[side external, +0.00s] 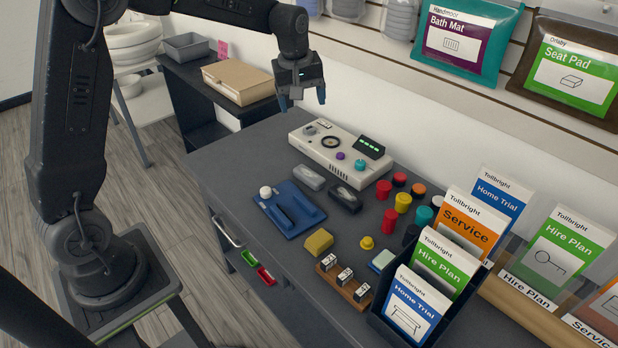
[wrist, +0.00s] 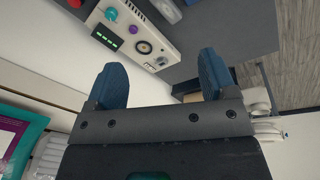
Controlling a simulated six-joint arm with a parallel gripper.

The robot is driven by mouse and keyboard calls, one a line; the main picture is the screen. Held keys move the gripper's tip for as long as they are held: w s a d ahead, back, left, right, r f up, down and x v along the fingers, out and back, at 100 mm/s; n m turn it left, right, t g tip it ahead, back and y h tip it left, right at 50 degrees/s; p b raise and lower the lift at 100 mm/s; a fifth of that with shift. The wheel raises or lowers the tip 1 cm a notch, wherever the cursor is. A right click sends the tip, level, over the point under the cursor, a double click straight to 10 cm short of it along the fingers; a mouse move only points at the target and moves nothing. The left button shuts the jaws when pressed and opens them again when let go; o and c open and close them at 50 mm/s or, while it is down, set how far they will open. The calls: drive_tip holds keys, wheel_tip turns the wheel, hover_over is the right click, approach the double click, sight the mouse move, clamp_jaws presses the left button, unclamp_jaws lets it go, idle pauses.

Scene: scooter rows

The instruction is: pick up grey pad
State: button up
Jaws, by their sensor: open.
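A small light grey pad (side external: 308,177) lies on the dark desk in front of the beige control box, in the side external view. A near-black block (side external: 345,198) of similar shape lies just right of it. My gripper (side external: 302,98) hangs above the back of the desk, higher than the pad and apart from it. In the wrist view my gripper (wrist: 160,80) has its two blue fingers spread wide with nothing between them. A greyish piece (wrist: 168,10) is cut off at the top of that view; I cannot tell for sure that it is the pad.
The beige control box (side external: 340,148) stands behind the pad. A blue tray (side external: 289,209) with a white knob lies in front of it. A yellow block (side external: 319,242), coloured cylinders and a card rack (side external: 405,308) stand to the right. The desk's left end is clear.

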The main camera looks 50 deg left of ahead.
drive_tip(key=w+a+f+n+g, duration=0.1)
drive_tip(key=w+a+f+n, duration=0.2)
drive_tip(key=w+f, duration=0.3)
drive_tip(key=n+g, duration=0.1)
drive_tip(key=n, duration=0.3)
hover_over(309, 173)
wheel_tip(309, 173, down, 20)
drive_tip(key=shift+r, duration=0.15)
drive_tip(key=shift+f, duration=2.95)
drive_tip(key=c, duration=1)
drive_tip(key=shift+c, duration=0.2)
drive_tip(key=shift+r, duration=0.1)
